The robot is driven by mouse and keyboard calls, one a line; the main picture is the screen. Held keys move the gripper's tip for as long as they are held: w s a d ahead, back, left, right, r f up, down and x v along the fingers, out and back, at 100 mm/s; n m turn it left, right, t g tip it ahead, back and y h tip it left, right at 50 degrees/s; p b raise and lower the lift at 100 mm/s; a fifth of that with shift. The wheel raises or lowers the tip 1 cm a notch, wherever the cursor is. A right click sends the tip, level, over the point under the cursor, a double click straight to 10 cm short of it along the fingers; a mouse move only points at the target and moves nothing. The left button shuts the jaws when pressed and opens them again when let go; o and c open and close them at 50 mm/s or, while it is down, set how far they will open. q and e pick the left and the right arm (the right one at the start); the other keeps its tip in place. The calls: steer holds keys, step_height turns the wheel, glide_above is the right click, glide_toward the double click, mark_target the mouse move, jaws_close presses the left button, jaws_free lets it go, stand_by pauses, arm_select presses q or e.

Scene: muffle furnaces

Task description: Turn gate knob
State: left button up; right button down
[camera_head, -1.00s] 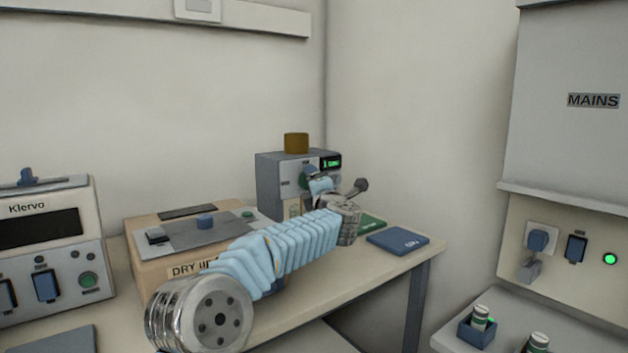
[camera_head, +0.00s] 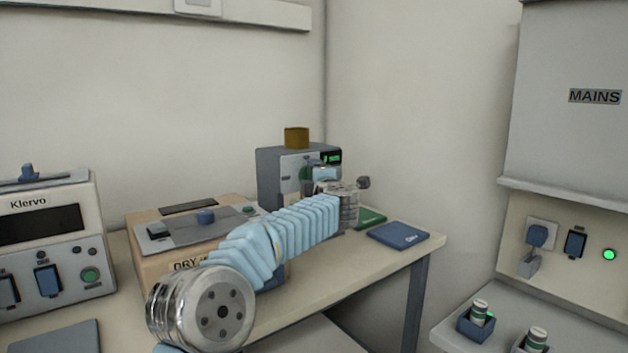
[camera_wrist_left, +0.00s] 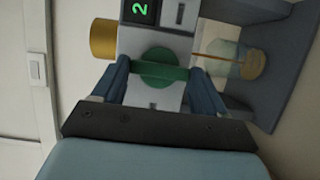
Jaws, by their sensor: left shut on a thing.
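The gate knob is a green disc with a raised bar (camera_wrist_left: 163,72) on the pale front of a grey unit (camera_head: 275,183). In the left wrist view, the two blue fingers of my left gripper (camera_wrist_left: 160,82) stand on either side of the knob and are shut on it. A lit green display (camera_wrist_left: 140,10) sits on the same panel. In the head view my left arm reaches to the unit's front, and the wrist hides most of the knob and gripper. My right gripper is not in view.
A brass-coloured cap (camera_head: 296,138) tops the unit. A clear vessel (camera_wrist_left: 236,60) sits beside the knob in the wrist view. A tan box (camera_head: 150,265) and a blue booklet (camera_head: 398,236) lie on the bench near my arm. The wall is close behind.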

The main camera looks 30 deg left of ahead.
arm_select(q)
steer(key=o, duration=1.1)
steer(key=shift+c, duration=0.2)
steer(key=b+v, duration=0.3)
steer(key=v, duration=1)
steer(key=shift+s+d, duration=0.25)
steer(key=shift+d, duration=0.05)
